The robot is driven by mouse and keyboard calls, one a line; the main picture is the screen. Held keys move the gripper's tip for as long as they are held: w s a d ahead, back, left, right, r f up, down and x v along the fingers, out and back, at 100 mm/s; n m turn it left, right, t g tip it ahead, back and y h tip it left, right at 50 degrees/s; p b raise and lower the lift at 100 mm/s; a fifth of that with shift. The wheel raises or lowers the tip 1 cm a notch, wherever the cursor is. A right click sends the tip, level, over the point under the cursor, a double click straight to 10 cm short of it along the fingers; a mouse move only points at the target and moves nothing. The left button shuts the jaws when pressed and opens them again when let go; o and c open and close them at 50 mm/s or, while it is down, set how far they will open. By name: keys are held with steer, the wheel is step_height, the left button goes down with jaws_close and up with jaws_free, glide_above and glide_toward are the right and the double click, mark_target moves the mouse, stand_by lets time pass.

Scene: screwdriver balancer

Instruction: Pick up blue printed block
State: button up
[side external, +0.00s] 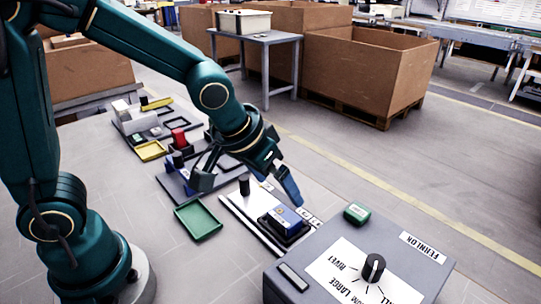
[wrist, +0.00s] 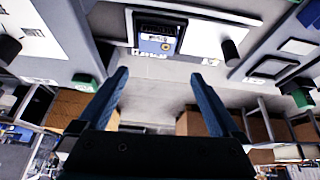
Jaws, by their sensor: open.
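The blue printed block (side external: 284,217) sits in a black holder (side external: 290,234) on a white plate, in front of the grey control box. It also shows at the top of the wrist view (wrist: 154,45), with its printed label facing the camera. My gripper (side external: 245,186) is open and empty, its two fingers spread wide. In the side view the right finger hangs just above and behind the block, and the left finger is well off to its left. In the wrist view the block appears beyond the gap between the fingertips (wrist: 160,77), and they look clear of it.
A black peg (side external: 244,184) stands on the white plate close to the block. A grey control box (side external: 410,262) with a knob and a green piece (side external: 357,213) is at the right. A green tray (side external: 198,220) lies left. Fixtures with coloured parts (side external: 180,138) are behind.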

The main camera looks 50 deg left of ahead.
mark_target(284, 215)
steer(key=f, duration=0.2)
steer(key=f+g, duration=0.1)
steer(key=shift+s+d, duration=0.3)
steer(key=shift+d, duration=0.1)
steer(key=shift+x, duration=2.4)
